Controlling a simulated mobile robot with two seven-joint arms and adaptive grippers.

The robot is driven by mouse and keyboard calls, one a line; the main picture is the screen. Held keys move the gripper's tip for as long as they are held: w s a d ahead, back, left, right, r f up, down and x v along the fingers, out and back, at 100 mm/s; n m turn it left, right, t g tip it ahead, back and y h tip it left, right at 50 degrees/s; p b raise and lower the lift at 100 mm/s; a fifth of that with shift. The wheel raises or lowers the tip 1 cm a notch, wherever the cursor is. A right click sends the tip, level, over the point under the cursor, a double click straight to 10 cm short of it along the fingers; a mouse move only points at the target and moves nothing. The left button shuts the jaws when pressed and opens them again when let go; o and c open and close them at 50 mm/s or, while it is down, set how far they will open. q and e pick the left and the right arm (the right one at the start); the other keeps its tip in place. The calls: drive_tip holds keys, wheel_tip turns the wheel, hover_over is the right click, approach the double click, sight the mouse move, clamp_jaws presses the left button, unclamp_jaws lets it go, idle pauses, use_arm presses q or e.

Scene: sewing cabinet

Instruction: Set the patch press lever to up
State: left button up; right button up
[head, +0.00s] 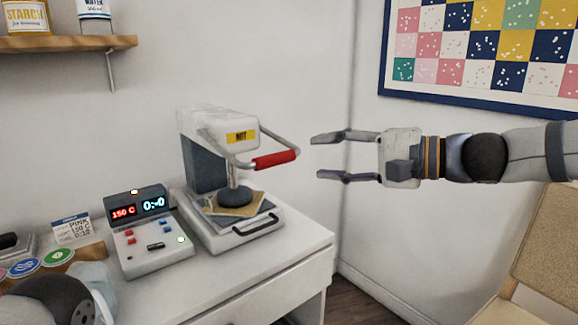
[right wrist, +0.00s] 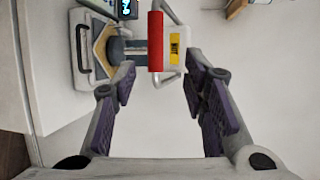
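The patch press (head: 208,130) stands on the white cabinet, with a yellow label on its head. Its lever, a bent metal bar with a red grip (head: 275,160), sticks out from the head at about head height. The dark round pad (head: 236,195) sits low over a tan patch (head: 238,207) and looks to touch it. My right gripper (head: 318,157) is open and empty, just right of the lever and apart from it. In the right wrist view the red grip (right wrist: 156,42) lies ahead, between the lines of the two open fingers.
A control box (head: 150,238) with lit displays stands left of the press. A card (head: 75,228) and colored round badges (head: 55,257) are farther left. A chair (head: 545,250) is at lower right. The space around my right gripper is free.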

sight(281, 159)
drive_tip(key=x, duration=1.1)
drive_tip(key=shift+w+a+f+b, duration=0.2)
drive_tip(key=shift+f+b, duration=0.15)
drive_tip(key=shift+c, duration=0.6)
clamp_jaws()
